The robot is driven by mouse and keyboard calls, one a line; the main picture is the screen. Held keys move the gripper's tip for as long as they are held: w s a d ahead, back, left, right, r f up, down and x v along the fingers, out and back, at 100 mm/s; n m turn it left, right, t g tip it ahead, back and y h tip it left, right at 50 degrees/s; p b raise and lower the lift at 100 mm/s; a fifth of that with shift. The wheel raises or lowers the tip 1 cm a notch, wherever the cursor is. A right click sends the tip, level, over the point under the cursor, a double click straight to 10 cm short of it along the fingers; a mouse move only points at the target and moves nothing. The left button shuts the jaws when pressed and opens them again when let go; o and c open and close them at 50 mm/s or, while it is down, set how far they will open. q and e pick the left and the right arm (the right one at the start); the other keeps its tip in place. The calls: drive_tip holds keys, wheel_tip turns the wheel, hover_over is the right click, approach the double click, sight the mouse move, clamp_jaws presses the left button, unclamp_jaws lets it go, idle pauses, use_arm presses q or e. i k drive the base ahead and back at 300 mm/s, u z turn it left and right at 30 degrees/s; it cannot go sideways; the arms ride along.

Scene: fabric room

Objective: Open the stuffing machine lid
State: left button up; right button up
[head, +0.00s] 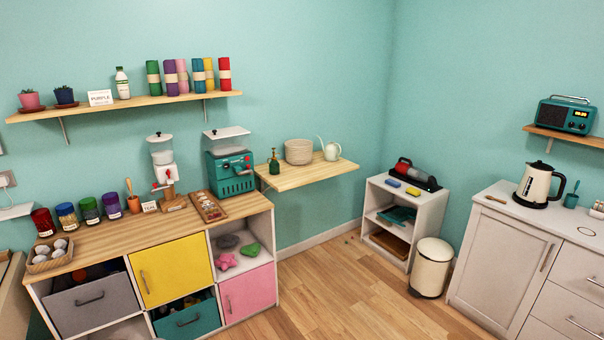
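No machine in view carries a readable label naming it the stuffing machine. A white machine with a clear hopper (163,167) stands upright on the wooden counter, with a white lid (159,137) over the hopper. To its right stands a teal machine (231,174) with a red knob, and a flat white top (227,132) sits above its body. A red and black device (414,174) lies on a low white shelf unit to the right. I cannot tell which is the stuffing machine. Neither of my grippers shows in the head view.
A wooden wall shelf (130,104) hangs above. A cream bin (431,267) stands beside the white shelf unit. The middle floor (340,285) is clear.

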sight(218, 133)
drive_tip(key=u, duration=0.2)
drive_tip(key=i, duration=2.35)
drive_tip(key=u, duration=0.35)
